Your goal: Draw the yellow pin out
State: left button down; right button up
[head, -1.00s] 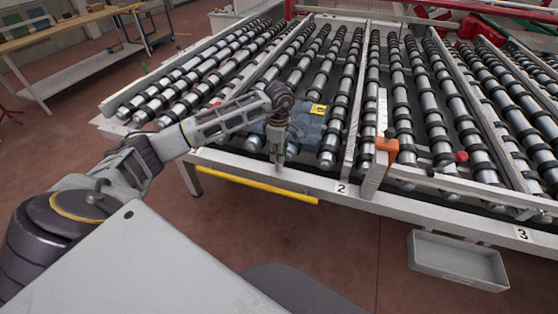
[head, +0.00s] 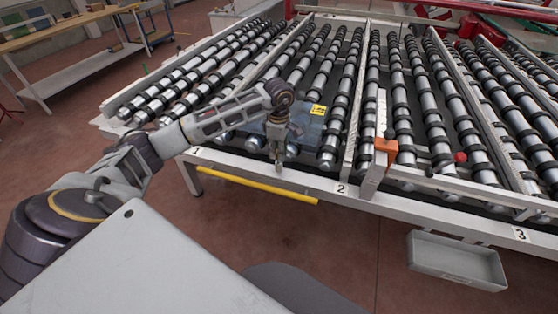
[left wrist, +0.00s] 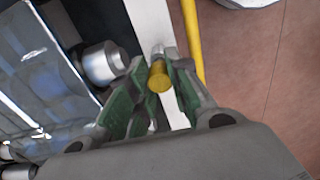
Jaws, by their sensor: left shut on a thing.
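The yellow pin (left wrist: 158,77) shows in the left wrist view as a short yellow knob with a silver part beyond it, against the white front rail (left wrist: 153,25). My left gripper (left wrist: 155,82), with green finger pads, is shut on the yellow knob. In the head view my left gripper (head: 279,164) points down at the front rail of the roller table (head: 318,184), between the numbers 1 and 2. The pin is too small to make out there. I cannot tell how much of the silver part sits in the rail. My right gripper is not in view.
A glass pane (head: 307,130) with a yellow label lies on the rollers behind my gripper. A yellow bar (head: 265,187) runs below the front rail. An orange clamp (head: 386,146) stands to the right. A grey tray (head: 457,277) hangs lower right. The floor in front is clear.

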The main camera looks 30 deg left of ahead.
pick_arm(q)
jog(key=shift+r+p, duration=0.6)
jog(key=shift+r, duration=1.25)
jog(key=shift+r+p, duration=0.15)
jog(key=shift+p, duration=0.2)
jog(key=shift+r, duration=0.2)
jog(key=shift+r+p, duration=0.9)
jog(key=shift+r, duration=0.95)
jog(key=shift+a, duration=0.1)
